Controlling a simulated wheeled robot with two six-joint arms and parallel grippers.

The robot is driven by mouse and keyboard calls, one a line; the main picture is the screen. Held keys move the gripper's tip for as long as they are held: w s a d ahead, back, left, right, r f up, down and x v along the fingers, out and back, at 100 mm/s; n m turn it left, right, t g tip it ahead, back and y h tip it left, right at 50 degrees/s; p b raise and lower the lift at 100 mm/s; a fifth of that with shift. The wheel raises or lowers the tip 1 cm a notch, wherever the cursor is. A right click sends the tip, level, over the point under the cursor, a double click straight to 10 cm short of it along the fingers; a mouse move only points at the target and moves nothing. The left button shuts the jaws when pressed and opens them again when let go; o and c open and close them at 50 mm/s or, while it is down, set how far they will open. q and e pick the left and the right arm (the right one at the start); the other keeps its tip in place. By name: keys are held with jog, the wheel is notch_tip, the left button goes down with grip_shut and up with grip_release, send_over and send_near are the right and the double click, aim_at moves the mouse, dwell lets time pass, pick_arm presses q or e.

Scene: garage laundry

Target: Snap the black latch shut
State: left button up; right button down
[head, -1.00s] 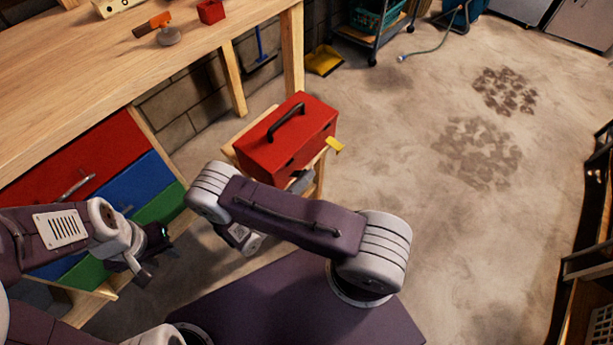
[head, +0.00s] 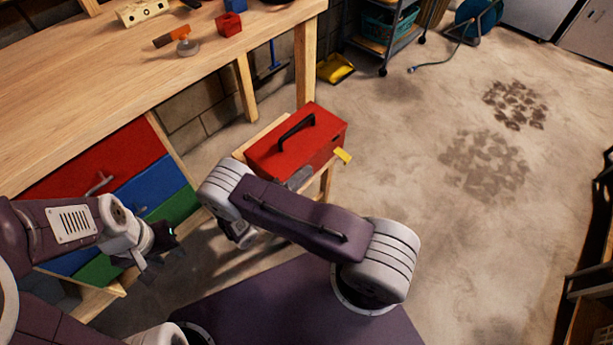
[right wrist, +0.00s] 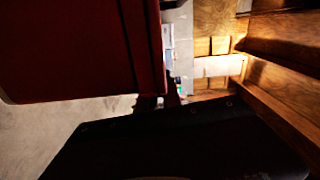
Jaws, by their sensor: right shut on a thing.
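The red toolbox (head: 325,136) with a black top handle (head: 296,130) sits with its lid down on a small wooden stand (head: 327,186). My right arm reaches to its near side and hides much of that side in the head view. In the right wrist view the red toolbox wall (right wrist: 65,50) fills the upper left. My right gripper (right wrist: 160,102) is close against its edge, shut on a small dark piece that looks like the black latch. Shadow hides the latch's exact position. My left gripper (head: 160,262) is open and empty, left of the toolbox, beside the drawers.
A wooden workbench (head: 110,80) runs along the left, with red, blue and green drawers (head: 160,183) below. A yellow tab (head: 343,156) sticks out at the toolbox's right. A yellow dustpan (head: 335,68) stands behind.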

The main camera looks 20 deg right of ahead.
jog(key=shift+w+n, duration=0.15)
jog(key=shift+n, duration=0.35)
jog(key=c, duration=1.5)
grip_release()
jog(key=shift+a, duration=0.1)
jog(key=v, duration=0.9)
